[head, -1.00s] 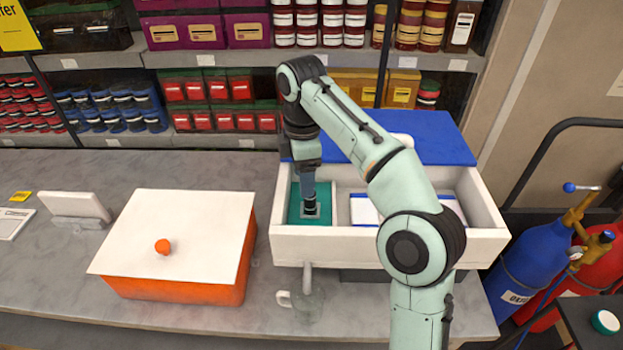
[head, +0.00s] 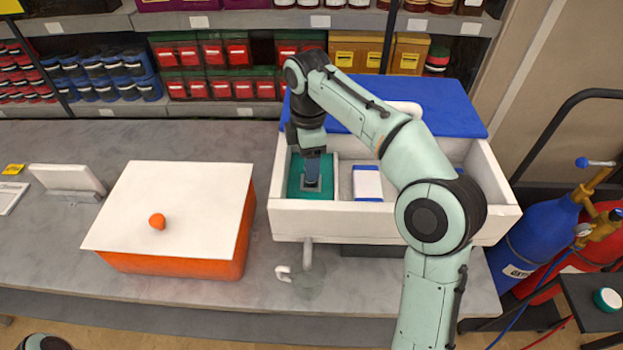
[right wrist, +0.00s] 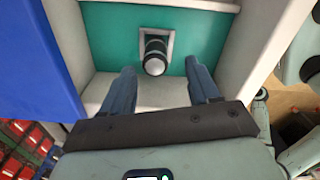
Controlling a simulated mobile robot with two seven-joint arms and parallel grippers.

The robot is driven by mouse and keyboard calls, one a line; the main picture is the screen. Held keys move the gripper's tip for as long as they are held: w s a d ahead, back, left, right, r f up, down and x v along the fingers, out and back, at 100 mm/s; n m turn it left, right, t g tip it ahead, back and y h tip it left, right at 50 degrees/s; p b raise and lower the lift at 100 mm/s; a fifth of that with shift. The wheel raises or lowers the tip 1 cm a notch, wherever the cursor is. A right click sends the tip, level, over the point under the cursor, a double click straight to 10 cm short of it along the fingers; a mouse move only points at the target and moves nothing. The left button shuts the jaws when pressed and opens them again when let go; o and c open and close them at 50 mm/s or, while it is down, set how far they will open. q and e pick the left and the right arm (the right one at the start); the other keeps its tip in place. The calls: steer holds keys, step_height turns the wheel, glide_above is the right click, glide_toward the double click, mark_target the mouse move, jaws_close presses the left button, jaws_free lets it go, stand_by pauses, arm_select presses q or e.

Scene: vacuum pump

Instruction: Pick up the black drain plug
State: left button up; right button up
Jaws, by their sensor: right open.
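The black drain plug (right wrist: 154,55) stands in a pale square holder on a teal panel, seen in the right wrist view. It has a dark shaft and a pale round end. My right gripper (right wrist: 160,71) is open, with its two blue-grey fingers on either side of the plug and a gap to each; it is not closed on it. In the head view my right gripper (head: 312,175) points down into the left compartment of the white tray (head: 375,222) and hides most of the plug. My left gripper is not in view.
The tray's white walls stand close around the right gripper. A blue lid (head: 440,105) lies behind. An orange box (head: 190,267) with a white lid (head: 200,195) stands left on the grey bench. Gas cylinders (head: 540,235) stand right.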

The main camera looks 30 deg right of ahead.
steer(key=f, duration=0.2)
steer(key=f+b, duration=0.1)
steer(key=f, duration=0.1)
steer(key=shift+w+d+f, duration=0.15)
steer(key=shift+w, duration=0.05)
steer(key=shift+s+f, duration=0.15)
steer(key=shift+f, duration=0.15)
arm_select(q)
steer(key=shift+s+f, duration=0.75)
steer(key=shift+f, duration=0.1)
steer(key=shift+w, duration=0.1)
arm_select(e)
steer(key=shift+w, duration=0.2)
steer(key=c, duration=0.4)
jaws_close()
